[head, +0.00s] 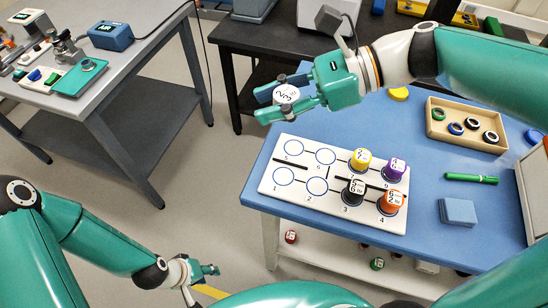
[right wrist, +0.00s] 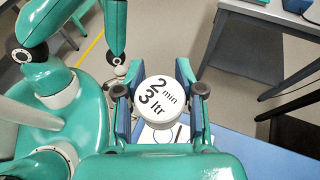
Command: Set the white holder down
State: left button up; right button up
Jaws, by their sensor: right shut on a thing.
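The white holder (head: 286,95) has a round white top with black print; in the right wrist view the holder (right wrist: 160,97) reads "2 min 3 ltr". My right gripper (head: 265,104) is shut on it, with a finger on either side, above the left back part of the white numbered board (head: 322,206). The holder's underside is hidden. Board circles 1, 2, 5 and 6 are empty. A black holder (head: 353,192) stands at 3 and an orange one (head: 391,202) at 4. Yellow (head: 360,160) and purple (head: 395,169) holders stand behind them. My left gripper (head: 207,271) is low, away from the table; its opening is unclear.
The board lies on a blue tabletop (head: 420,215). A wooden tray of rings (head: 466,124), a green marker (head: 471,178) and a blue block (head: 457,212) are to the right. A red item (head: 291,237) and a green one (head: 377,263) are on the lower shelf.

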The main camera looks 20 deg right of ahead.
jog(key=b, duration=0.3)
send_over(274, 177)
notch_tip(274, 177, down, 15)
jog(key=shift+f, duration=0.1)
jog(key=shift+f+b, duration=0.6)
jog(key=shift+f, duration=1.65)
jog(key=o, duration=1.2)
